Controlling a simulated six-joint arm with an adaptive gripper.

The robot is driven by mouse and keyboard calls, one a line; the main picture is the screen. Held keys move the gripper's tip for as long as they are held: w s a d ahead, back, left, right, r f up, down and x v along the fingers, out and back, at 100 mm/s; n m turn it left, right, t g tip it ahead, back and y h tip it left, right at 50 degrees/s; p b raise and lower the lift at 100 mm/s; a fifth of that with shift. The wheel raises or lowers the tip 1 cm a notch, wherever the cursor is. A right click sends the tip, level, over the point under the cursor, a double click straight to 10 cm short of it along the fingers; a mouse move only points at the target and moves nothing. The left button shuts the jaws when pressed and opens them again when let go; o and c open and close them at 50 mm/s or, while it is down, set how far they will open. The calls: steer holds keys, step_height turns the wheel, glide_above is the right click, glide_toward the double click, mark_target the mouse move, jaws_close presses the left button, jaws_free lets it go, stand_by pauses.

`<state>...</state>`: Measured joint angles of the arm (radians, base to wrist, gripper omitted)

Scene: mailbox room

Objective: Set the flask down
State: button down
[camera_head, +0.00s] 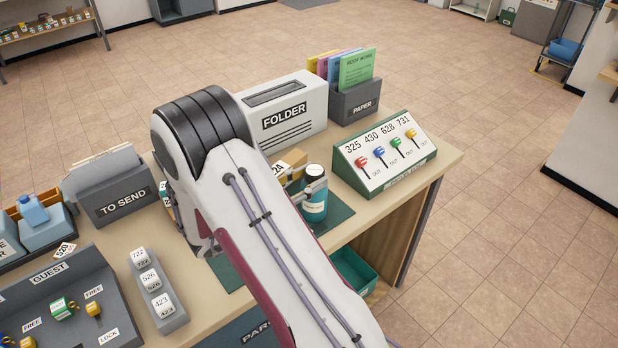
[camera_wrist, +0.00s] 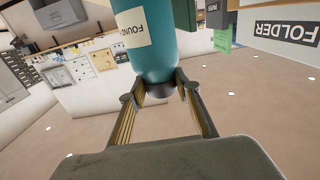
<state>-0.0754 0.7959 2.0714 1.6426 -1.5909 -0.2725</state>
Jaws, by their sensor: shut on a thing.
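The flask (camera_head: 315,206) is a teal bottle with a dark cap and a white label, seen in the head view right of my arm. It looks upright, over the green mat (camera_head: 338,211) on the counter; I cannot tell whether its base touches the mat. My gripper (camera_head: 314,184) is shut on its upper part, mostly hidden behind my arm. In the wrist view the flask (camera_wrist: 157,48) shows its label reading "FOUND", and its dark end sits between the fingers of my gripper (camera_wrist: 160,88).
A white FOLDER box (camera_head: 285,110) and a grey PAPER holder (camera_head: 355,104) stand behind. A green key panel (camera_head: 384,152) is close at right. A yellow-brown box (camera_head: 290,163) sits just left of the flask. The counter's front edge is near, with an open green bin (camera_head: 354,268) below.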

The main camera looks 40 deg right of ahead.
steer(key=shift+f, duration=0.1)
steer(key=c, duration=1.5)
jaws_free()
steer(key=shift+o, duration=0.2)
steer(key=a, duration=1.2)
